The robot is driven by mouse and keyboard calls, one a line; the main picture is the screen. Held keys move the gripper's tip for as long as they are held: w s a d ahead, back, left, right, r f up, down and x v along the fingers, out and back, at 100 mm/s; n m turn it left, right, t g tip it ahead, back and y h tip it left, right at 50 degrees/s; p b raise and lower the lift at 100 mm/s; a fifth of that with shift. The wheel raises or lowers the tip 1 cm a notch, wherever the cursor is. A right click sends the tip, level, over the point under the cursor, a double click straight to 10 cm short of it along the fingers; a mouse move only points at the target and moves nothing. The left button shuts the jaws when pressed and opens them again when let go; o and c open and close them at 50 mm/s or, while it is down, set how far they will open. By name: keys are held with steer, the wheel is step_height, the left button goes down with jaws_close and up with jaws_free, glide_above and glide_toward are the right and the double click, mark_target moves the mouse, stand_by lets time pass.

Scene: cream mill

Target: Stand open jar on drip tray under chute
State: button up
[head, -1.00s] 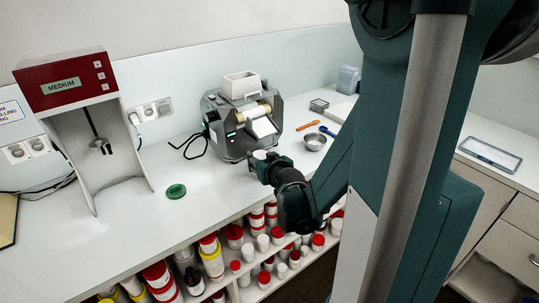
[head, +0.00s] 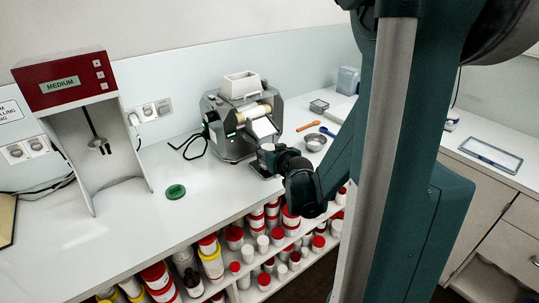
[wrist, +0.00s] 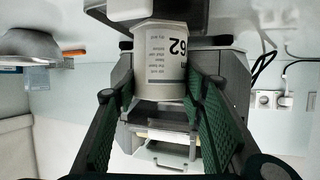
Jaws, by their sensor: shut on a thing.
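A white jar (wrist: 160,70) with a printed label is held between the green pads of my gripper (wrist: 160,88). In the head view the jar (head: 267,147) is small and partly hidden by my gripper (head: 273,156); it appears upright in front of the mill (head: 222,128). The pale chute (head: 263,127) slopes out of the mill just above and behind the jar. The dark drip tray (head: 261,172) shows in part below my gripper. I cannot tell whether the jar's base touches the tray. A green lid (head: 175,191) lies on the counter to the left.
A metal bowl (head: 315,142), an orange tool (head: 308,126) and a blue tool (head: 328,131) lie right of the mill. A red-topped stand (head: 65,82) is at the left. Several jars fill the shelf below. The counter left of the mill is mostly clear.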

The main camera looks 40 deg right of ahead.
steer(key=shift+w+d+f, duration=0.1)
steer(key=shift+d+f, duration=0.2)
steer(key=shift+d, duration=0.1)
steer(key=shift+f+b, duration=0.35)
steer(key=shift+f, duration=0.1)
steer(key=shift+f, duration=0.15)
steer(key=o, duration=0.8)
steer(key=shift+c, duration=0.2)
steer(key=shift+r, duration=0.2)
steer(key=p+v, duration=0.3)
steer(key=v, duration=0.9)
